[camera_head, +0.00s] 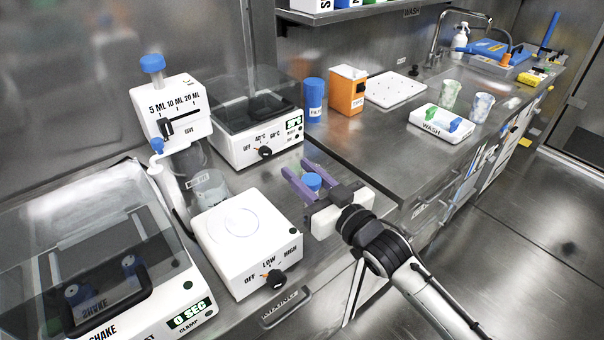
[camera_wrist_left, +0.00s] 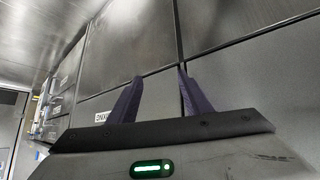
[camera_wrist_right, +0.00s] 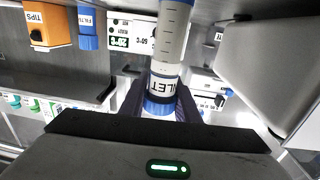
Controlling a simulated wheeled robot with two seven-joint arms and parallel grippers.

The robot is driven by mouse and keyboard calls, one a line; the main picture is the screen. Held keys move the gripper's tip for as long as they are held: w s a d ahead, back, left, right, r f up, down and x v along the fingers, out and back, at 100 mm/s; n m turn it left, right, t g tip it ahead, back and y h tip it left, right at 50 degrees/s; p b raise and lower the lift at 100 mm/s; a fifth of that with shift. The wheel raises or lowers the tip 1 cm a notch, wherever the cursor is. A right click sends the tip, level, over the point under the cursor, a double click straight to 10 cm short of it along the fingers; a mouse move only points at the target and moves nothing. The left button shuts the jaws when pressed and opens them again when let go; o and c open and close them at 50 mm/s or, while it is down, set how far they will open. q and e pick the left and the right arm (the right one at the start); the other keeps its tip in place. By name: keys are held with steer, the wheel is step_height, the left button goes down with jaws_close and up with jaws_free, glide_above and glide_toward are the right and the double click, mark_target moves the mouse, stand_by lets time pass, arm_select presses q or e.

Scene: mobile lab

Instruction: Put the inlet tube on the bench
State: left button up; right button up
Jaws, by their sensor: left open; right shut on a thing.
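The inlet tube (camera_wrist_right: 172,45) is a clear graduated tube with blue ends and a label reading "LET". My right gripper (camera_head: 297,168) is shut on it near one blue end; in the right wrist view the tube lies between the fingers. In the head view only its blue cap (camera_head: 312,181) shows clearly between the purple fingers. It is over the front part of the steel bench (camera_head: 345,150), between the heated bath and the white stirrer; I cannot tell whether it touches the bench. My left gripper (camera_wrist_left: 161,76) is open and empty, facing grey cabinet fronts.
The white stirrer (camera_head: 238,225) and the heated bath (camera_head: 262,140) stand close to the right gripper. A blue filter container (camera_head: 313,97) and an orange tips box (camera_head: 347,90) stand behind. Bare bench lies right of them, before the white wash tray (camera_head: 441,124).

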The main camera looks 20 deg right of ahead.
steer(key=shift+f, duration=0.1)
steer(key=o, duration=1)
steer(key=shift+s, duration=0.1)
steer(key=v, duration=1.2)
steer(key=shift+r, duration=0.25)
